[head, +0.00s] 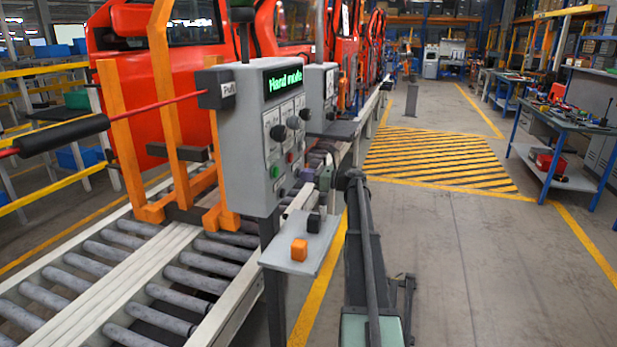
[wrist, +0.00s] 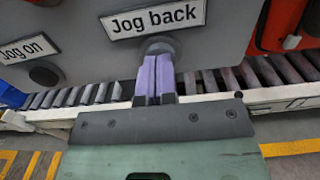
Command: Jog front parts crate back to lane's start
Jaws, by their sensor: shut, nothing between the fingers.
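A grey control box (head: 262,130) stands beside the roller lane (head: 200,265); its green display reads "Hand mode". In the wrist view a dark round button (wrist: 160,46) sits under the "Jog back" label (wrist: 152,17), and another dark button (wrist: 43,75) sits under "Jog on". My gripper (wrist: 155,60) has its purple fingers shut and empty, with their tips at the lower part of the jog back button. I cannot tell whether they press it. A blue thing (wrist: 11,96) shows at the wrist view's left edge; I cannot tell whether it is the parts crate.
A small shelf (head: 288,265) with an orange block (head: 299,250) and a black block (head: 313,223) juts from the box post. Orange uprights (head: 165,90) and a red cord stand left of it. Red vehicle doors (head: 270,40) line the lane. Floor to the right is clear up to the workbench (head: 570,125).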

